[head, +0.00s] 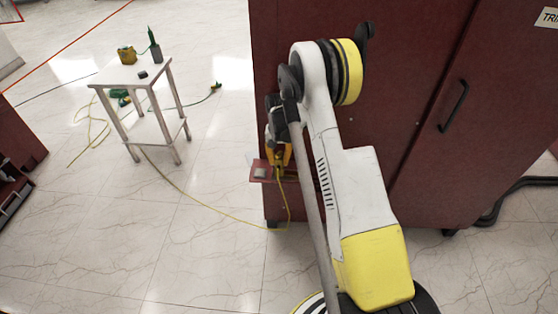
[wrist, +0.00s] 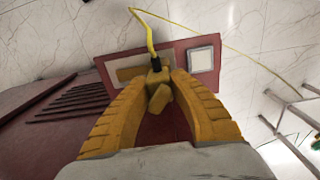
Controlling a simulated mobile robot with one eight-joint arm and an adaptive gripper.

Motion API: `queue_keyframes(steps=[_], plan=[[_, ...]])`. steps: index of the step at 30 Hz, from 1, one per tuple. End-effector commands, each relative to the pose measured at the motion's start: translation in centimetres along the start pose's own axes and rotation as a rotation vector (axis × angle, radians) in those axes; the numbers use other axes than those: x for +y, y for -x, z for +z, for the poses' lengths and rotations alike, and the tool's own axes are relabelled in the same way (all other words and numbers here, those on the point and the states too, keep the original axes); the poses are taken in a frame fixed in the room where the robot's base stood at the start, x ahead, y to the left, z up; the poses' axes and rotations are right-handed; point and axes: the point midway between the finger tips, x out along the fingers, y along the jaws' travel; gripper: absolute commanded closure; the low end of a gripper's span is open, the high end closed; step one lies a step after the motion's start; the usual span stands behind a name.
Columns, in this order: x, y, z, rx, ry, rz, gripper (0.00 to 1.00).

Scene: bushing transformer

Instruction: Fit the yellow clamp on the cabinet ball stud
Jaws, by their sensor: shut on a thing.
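My gripper (wrist: 156,82) is shut on the yellow clamp (wrist: 160,98), which sits between the two orange-yellow fingers. A yellow cable (wrist: 149,38) runs up from the clamp. Behind the clamp is the dark red shelf (wrist: 118,62) on the cabinet side, with a pale square plate (wrist: 202,59) and a tan bar lying to the clamp's left. In the head view my gripper (head: 281,155) is just above this small shelf (head: 259,173), beside the cabinet (head: 420,100). I cannot make out the ball stud; the clamp and fingers may hide it. Whether the clamp touches anything there cannot be told.
A small table (head: 137,75) stands on the floor at the left, with a yellow box and green items on it. The yellow cable (head: 205,205) trails across the floor between table and cabinet. A vent grille (wrist: 75,98) marks the cabinet side.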

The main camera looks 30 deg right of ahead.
Motion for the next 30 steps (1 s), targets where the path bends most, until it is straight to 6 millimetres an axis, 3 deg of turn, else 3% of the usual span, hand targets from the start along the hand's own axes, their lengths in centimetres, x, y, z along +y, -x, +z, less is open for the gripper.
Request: queue_keyframes(steps=[26,27,28,30], plan=[[-0.01,-1.07,0.0,0.0,0.0,0.0,1.0],[-0.01,-1.04,0.0,0.0,0.0,0.0,0.66],[-0.01,-1.03,0.0,0.0,0.0,0.0,0.57],[-0.01,-1.02,0.0,0.0,0.0,0.0,0.53]])
